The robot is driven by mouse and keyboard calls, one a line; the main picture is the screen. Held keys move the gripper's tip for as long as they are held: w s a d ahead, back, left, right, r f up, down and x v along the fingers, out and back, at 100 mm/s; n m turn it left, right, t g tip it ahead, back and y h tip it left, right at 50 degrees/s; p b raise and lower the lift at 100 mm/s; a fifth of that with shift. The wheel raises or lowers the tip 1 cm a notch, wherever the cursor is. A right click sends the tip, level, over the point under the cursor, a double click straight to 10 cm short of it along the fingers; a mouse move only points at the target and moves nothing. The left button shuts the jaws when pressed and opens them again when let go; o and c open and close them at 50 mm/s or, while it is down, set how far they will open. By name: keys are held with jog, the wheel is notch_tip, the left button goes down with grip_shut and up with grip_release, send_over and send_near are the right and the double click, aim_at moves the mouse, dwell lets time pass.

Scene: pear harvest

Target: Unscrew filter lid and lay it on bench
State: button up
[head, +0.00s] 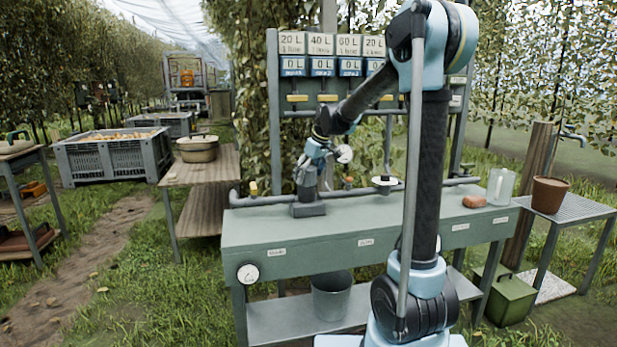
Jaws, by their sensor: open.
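My arm reaches over the green bench (350,222), and my gripper (306,178) points down near its left end. My gripper is open, but its fingertips are small and dark here. Directly below it is a dark block-like fitting (308,209) on the bench top. I cannot tell whether the fingers touch it or are just above or around it. A white round disc (387,181) sits at the pipe right of my gripper. I cannot tell for certain which part is the filter lid; no lid lies loose on the bench that I can make out.
A pipe with valves runs along the bench's back. A terracotta pot (550,194) is on the side table. The bench's front strip is clear. A bucket (332,297) is below.

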jog(key=c, duration=1.1)
jog(key=n+g, duration=0.1)
jog(key=n, duration=0.3)
jog(key=shift+w+y, duration=0.1)
jog(key=shift+y, duration=0.3)
jog(key=shift+c, duration=0.2)
jog(key=n+g, duration=0.2)
jog(key=n, duration=0.2)
jog(key=shift+f+n, duration=0.1)
jog(key=shift+n, duration=0.3)
jog(key=shift+o, duration=0.7)
jog(key=n+g, duration=0.1)
jog(key=n, duration=0.2)
jog(key=n+g, duration=0.1)
jog(key=n, duration=0.2)
jog(key=shift+s+g+h, duration=0.2)
jog(key=shift+g+h, duration=0.1)
jog(key=shift+r, duration=0.6)
jog(key=shift+c, duration=0.5)
